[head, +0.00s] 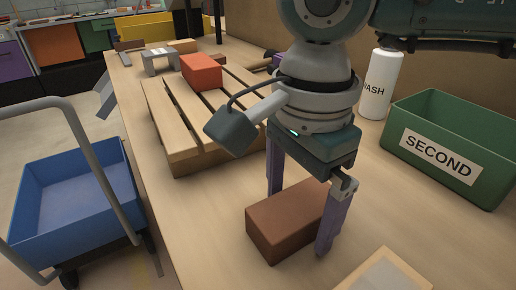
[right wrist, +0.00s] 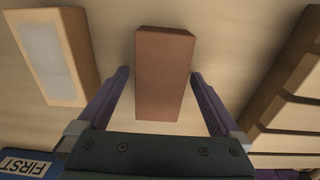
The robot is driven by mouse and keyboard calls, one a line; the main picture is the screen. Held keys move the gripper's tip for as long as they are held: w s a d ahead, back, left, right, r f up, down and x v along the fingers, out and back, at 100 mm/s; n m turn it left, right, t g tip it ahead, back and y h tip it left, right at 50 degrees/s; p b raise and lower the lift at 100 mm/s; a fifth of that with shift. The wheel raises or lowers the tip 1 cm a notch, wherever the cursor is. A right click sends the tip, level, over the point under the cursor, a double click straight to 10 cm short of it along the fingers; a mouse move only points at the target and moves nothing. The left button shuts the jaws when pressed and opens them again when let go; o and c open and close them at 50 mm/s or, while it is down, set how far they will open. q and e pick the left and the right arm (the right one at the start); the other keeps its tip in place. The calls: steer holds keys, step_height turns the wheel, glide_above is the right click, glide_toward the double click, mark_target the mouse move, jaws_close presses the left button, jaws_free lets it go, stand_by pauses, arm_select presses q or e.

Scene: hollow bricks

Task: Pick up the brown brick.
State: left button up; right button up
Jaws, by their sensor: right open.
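The brown brick (head: 288,222) lies on the wooden table in the head view, below my right gripper. My right gripper (head: 298,222) points down with its purple fingers apart, one on the far side of the brick and one at its near right side. In the right wrist view the brown brick (right wrist: 164,75) sits between the two fingers of the right gripper (right wrist: 160,75), with a gap on each side. The gripper is open and holds nothing. My left gripper is not in view.
A wooden pallet (head: 165,115) with a red-orange brick (head: 201,72) stands behind. A green bin (head: 487,174) labelled SECOND and a white bottle (head: 379,85) are at the right. A light block with a pale panel (right wrist: 45,55) lies beside the brick. A blue cart (head: 75,190) stands left.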

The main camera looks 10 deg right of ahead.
steer(key=shift+f, duration=0.4)
steer(key=shift+c, duration=0.4)
jaws_close()
steer(key=shift+r, duration=0.1)
